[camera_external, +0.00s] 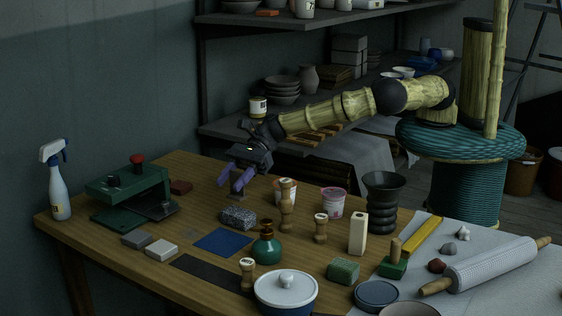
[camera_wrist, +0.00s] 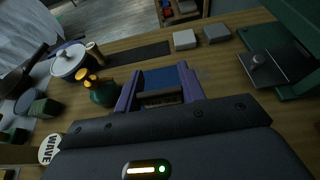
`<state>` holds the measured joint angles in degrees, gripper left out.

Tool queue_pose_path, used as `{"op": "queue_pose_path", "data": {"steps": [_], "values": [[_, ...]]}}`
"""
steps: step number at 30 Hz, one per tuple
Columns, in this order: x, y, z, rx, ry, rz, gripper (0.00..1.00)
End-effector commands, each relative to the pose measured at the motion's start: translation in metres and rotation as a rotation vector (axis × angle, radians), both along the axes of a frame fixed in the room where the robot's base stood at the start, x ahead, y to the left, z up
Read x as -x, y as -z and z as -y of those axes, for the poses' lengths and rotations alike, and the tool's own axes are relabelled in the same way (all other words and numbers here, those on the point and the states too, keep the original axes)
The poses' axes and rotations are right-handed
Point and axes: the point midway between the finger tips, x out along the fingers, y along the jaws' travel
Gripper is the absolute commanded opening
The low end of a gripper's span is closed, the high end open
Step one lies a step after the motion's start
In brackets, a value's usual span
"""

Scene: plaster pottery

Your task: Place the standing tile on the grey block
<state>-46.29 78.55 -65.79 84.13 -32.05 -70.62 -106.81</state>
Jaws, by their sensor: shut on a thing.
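My gripper (camera_external: 232,190) is over the table behind the speckled dark-grey block (camera_external: 238,218). In the wrist view its two purple fingers (camera_wrist: 160,97) are shut on a narrow brownish piece (camera_wrist: 160,99), which I take for the tile. Most of it is hidden by the gripper, and I cannot tell whether it touches the table. A flat grey block (camera_external: 136,239) lies at the table's left front; it also shows in the wrist view (camera_wrist: 216,33). A paler block (camera_external: 161,250) lies beside it, also in the wrist view (camera_wrist: 185,39).
A blue mat (camera_external: 223,242) and a dark strip (camera_external: 212,273) lie in front. A green bottle (camera_external: 266,248) and wooden stamps stand to the right. A green press (camera_external: 130,195) and a spray bottle (camera_external: 57,185) stand at the left. A red-brown block (camera_external: 180,187) lies behind the press.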

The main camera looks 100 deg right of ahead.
Motion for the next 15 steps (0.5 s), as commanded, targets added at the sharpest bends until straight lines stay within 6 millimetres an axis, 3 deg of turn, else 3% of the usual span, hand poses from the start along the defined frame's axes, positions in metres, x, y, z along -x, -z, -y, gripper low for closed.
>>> {"op": "queue_pose_path", "data": {"steps": [9,15], "values": [[0.0,0.035,0.0,0.001,-0.001,-0.002,0.17],[0.0,0.037,0.0,0.0,0.0,0.0,0.17]]}}
